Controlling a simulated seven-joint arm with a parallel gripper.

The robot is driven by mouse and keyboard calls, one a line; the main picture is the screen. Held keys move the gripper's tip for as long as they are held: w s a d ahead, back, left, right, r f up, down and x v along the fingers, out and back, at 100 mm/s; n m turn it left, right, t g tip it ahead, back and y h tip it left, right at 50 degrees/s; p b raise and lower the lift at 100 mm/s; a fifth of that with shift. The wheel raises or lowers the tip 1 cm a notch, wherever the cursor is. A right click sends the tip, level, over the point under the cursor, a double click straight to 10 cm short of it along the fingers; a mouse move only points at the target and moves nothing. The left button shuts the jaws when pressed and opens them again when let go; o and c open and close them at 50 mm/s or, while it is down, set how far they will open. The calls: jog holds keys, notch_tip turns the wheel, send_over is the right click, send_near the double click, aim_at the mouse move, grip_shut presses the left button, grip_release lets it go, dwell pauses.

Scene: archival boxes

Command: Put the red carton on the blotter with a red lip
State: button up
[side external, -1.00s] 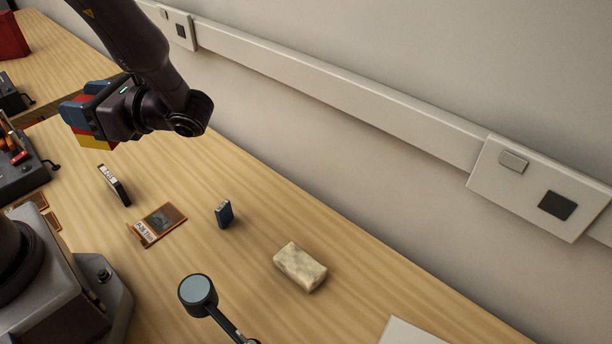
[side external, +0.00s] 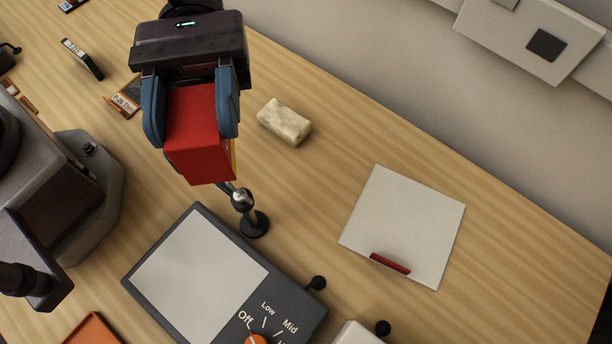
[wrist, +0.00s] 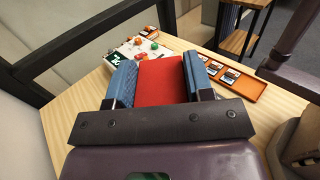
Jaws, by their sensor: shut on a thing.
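The red carton (side external: 198,136) is a red box with a strip of yellow on one side. My gripper (side external: 192,108) is shut on it, one blue finger on each side, and holds it in the air above the table. In the wrist view the carton (wrist: 161,82) also shows between the blue fingers. The blotter with a red lip (side external: 408,222) is a flat pale square lying on the table, right of and apart from the carton. Its short red lip (side external: 390,263) stands near its lower edge.
A mottled stone-like block (side external: 284,122) lies between my gripper and the blotter. A dark device (side external: 262,318) with a dial and pale plate stands in front. A small stand (side external: 252,222) is just below the carton in the picture. Bare table surrounds the blotter.

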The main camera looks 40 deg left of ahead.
jog(key=w+d+r+n+t+h, duration=0.5)
jog(key=w+d+r+n+t, duration=0.25)
jog(key=r+n+t, duration=0.35)
jog(key=m+t, duration=0.1)
jog(key=m, duration=0.1)
send_over(405, 224)
notch_tip(405, 224, down, 29)
jog(key=shift+r, duration=0.1)
jog(key=shift+f, duration=1.5)
jog(key=o, duration=0.9)
jog(key=shift+f, duration=0.15)
jog(key=shift+o, duration=0.2)
